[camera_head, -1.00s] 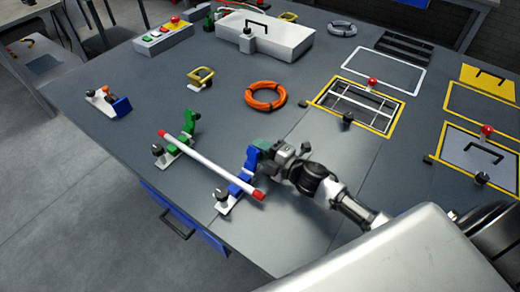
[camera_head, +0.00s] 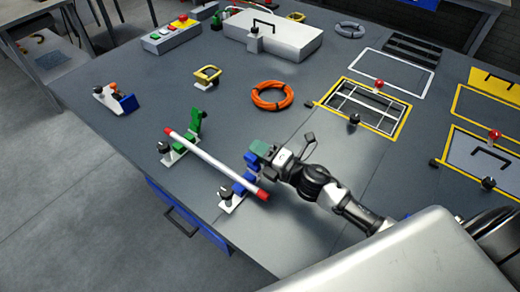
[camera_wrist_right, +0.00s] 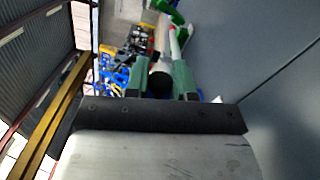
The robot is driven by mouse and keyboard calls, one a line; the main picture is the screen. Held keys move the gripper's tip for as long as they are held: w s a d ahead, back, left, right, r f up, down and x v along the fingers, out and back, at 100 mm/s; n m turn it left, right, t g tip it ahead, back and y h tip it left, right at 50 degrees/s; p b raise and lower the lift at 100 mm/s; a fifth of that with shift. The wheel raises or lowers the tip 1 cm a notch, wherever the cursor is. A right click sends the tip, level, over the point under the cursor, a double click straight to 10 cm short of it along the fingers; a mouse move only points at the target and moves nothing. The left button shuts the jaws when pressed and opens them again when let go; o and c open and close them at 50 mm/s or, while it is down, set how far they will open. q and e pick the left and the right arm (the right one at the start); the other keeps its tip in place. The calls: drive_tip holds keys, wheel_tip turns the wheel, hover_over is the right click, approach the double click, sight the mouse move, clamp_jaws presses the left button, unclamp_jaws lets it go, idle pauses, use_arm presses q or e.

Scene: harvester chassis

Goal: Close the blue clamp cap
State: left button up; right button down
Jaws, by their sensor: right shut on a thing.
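The blue clamp (camera_head: 238,188) stands near the table's front edge, with a white base and a dark knob. A white rod (camera_head: 212,161) with red ends lies across it and the green clamp (camera_head: 181,148). The blue cap (camera_head: 252,161) is raised above the rod, not down over it. My right gripper (camera_head: 260,151), with green fingertips, is shut on the upper part of this cap, which it partly hides. In the right wrist view the fingers (camera_wrist_right: 159,80) flank a dark round part that I cannot identify. My left gripper is not in view.
The green clamp's cap (camera_head: 195,121) stands open. An orange cable ring (camera_head: 272,96), a yellow-handled piece (camera_head: 207,75) and another small blue-and-white clamp (camera_head: 117,100) lie farther back. A yellow-framed opening (camera_head: 372,103) is at right. The table between is clear.

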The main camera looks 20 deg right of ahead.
idle(0.3)
drive_tip(key=c, duration=0.9)
unclamp_jaws()
drive_tip(key=shift+c, duration=0.2)
drive_tip(key=b+v, duration=0.3)
drive_tip(key=v, duration=0.6)
drive_tip(key=shift+s+d+f, duration=0.15)
drive_tip(key=shift+s+d, duration=0.05)
drive_tip(key=shift+s, duration=0.15)
drive_tip(key=shift+s+d, duration=0.3)
drive_tip(key=shift+s, duration=0.2)
